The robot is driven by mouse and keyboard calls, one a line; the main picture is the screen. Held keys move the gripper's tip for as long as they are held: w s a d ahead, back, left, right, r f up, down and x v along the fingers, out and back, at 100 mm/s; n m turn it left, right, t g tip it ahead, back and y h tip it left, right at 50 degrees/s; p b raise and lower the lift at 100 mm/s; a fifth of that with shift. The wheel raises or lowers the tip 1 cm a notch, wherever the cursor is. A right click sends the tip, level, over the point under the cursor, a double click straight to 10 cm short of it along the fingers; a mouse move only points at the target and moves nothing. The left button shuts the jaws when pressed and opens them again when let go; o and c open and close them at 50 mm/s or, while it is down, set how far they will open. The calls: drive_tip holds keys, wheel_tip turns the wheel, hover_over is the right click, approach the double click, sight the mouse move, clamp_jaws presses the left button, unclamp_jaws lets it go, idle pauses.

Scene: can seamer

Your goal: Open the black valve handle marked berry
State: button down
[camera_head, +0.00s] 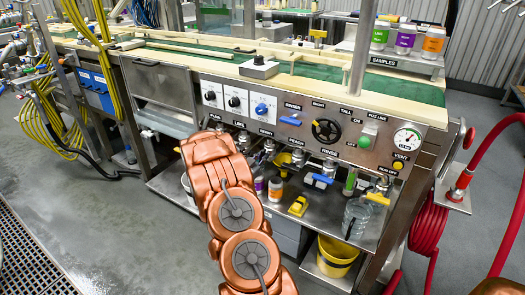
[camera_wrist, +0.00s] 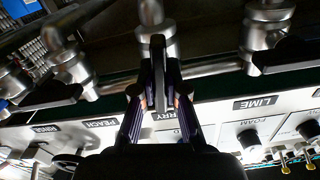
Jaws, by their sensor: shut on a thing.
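The wrist view is upside down. The black valve handle (camera_wrist: 157,48) stands between the fingers of my gripper (camera_wrist: 158,98), shut on it, and shows as a narrow upright bar. The label behind it (camera_wrist: 174,136) is partly covered and reads "RRY". Its steel valve body (camera_wrist: 153,15) is at the top. In the head view the berry label (camera_head: 267,132) shows on the front panel.
In the wrist view, the lime valve's black handle (camera_wrist: 283,55) is to the right and the peach valve's black handle (camera_wrist: 50,97) to the left, both lying sideways. A shelf (camera_head: 318,208) with a yellow item (camera_head: 298,206) and bottles is below the valves.

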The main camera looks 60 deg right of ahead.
drive_tip(key=shift+r+n+p, duration=0.1)
drive_tip(key=shift+n+p, duration=0.7)
drive_tip(key=c, duration=1.2)
unclamp_jaws()
drive_tip(key=shift+a, duration=0.1)
drive_tip(key=a, duration=1.1)
drive_tip(key=shift+s+a, duration=0.25)
drive_tip(key=shift+a, duration=0.1)
